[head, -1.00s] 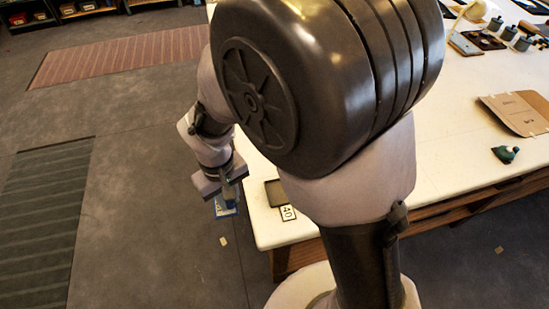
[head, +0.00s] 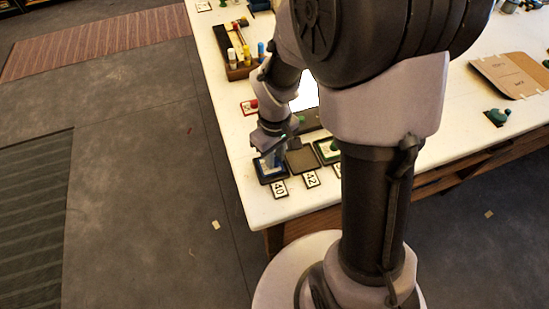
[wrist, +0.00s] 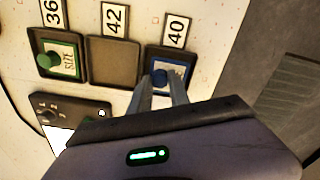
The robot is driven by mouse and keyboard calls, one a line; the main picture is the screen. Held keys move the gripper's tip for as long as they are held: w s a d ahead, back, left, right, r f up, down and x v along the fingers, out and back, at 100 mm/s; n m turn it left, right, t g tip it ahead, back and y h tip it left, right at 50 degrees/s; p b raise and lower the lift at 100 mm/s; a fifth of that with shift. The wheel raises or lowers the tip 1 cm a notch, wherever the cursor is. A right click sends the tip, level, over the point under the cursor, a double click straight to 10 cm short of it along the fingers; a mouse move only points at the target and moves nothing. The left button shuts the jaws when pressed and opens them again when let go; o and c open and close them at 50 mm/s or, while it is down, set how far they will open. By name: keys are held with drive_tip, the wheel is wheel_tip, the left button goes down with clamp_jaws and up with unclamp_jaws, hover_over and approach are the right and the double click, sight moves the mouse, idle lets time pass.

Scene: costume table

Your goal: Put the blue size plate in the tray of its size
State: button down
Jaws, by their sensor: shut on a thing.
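The blue size plate (wrist: 180,70) has a blue knob and sits within the rim of the tray marked 40 (wrist: 168,49); I cannot tell whether it rests fully on the bottom. In the head view the blue plate (head: 263,172) shows under my gripper (head: 274,158). My gripper (wrist: 163,88) is shut on the plate's knob, its fingers covering part of the plate. The tray marked 42 (wrist: 113,64) beside it is empty. The tray marked 36 (wrist: 40,70) holds a green-knobbed plate (wrist: 62,60).
A dark device (wrist: 72,110) lies behind the trays. A wooden box with bottles (head: 238,70) and a red-knobbed item (head: 250,106) stand farther back. The table's front and left edges are close to the tray marked 40. Cardboard (head: 510,76) lies at right.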

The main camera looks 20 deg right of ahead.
drive_tip(key=shift+r, duration=0.1)
drive_tip(key=shift+f+b, duration=0.4)
drive_tip(key=shift+f, duration=0.25)
drive_tip(key=c, duration=1.2)
unclamp_jaws()
drive_tip(key=shift+c, duration=0.2)
drive_tip(key=shift+r, duration=0.1)
wheel_tip(320, 180, up, 13)
drive_tip(key=p, duration=0.6)
drive_tip(key=s+a+r+m+t+y, duration=0.1)
drive_tip(key=s+a+r+m+t, duration=0.1)
drive_tip(key=s+r, duration=0.4)
drive_tip(key=s+a+r+m+t+y, duration=0.1)
drive_tip(key=s+a+r+m+t, duration=0.1)
drive_tip(key=s+r+m, duration=0.4)
drive_tip(key=shift+s+r+m+t, duration=0.45)
drive_tip(key=shift+r+t, duration=0.2)
drive_tip(key=shift+t, duration=0.25)
